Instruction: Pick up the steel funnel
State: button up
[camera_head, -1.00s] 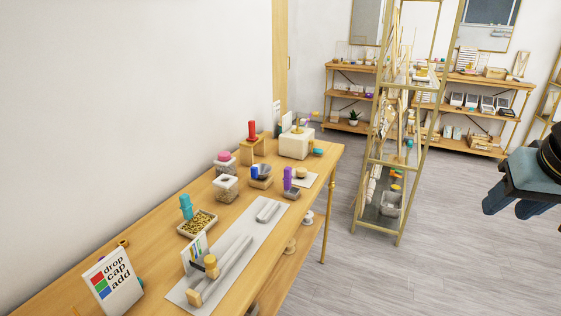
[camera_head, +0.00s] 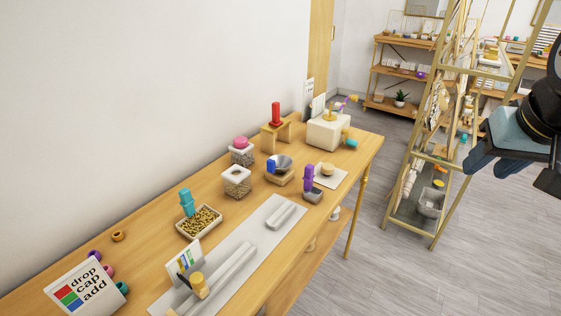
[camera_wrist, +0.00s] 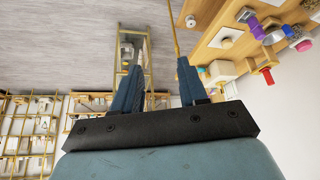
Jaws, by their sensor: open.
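The likely steel funnel (camera_head: 284,162) is a grey metallic cone on a small wooden stand beside a blue-handled piece, midway along the wooden table. In the wrist view a grey rounded shape (camera_wrist: 273,37) beside the blue handle appears to be the same thing, at upper right. My gripper (camera_head: 480,160) is at the right edge of the head view, far from the funnel and out over the floor side. In the wrist view its two blue fingers (camera_wrist: 160,65) are apart with nothing between them.
The table (camera_head: 150,240) runs along the left wall. A purple-handled grey scoop (camera_head: 312,195), a red-topped stand (camera_head: 275,135), lidded jars (camera_head: 236,181) and a cream box (camera_head: 325,131) stand near the funnel. A gold rack (camera_head: 440,205) stands right; grey floor is clear between.

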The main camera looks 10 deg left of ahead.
jog(key=shift+o, duration=0.6)
jog(key=shift+w+d, duration=0.1)
jog(key=shift+d, duration=0.1)
jog(key=w+a+f+n+t+y, duration=0.1)
jog(key=w+a+f+n, duration=0.1)
jog(key=w+a, duration=0.35)
jog(key=w+a+f+n+t, duration=0.2)
jog(key=w, duration=0.7)
jog(key=w+a+f+n+t+y, duration=0.1)
jog(key=w+a+f+n, duration=0.15)
jog(key=w, duration=0.45)
jog(key=n+g+y, duration=0.5)
jog(key=n+y, duration=0.2)
jog(key=y, duration=0.3)
send_near(274, 162)
jog(key=x, duration=1.1)
jog(key=shift+a, duration=0.15)
jog(key=shift+c, duration=0.3)
grip_shut()
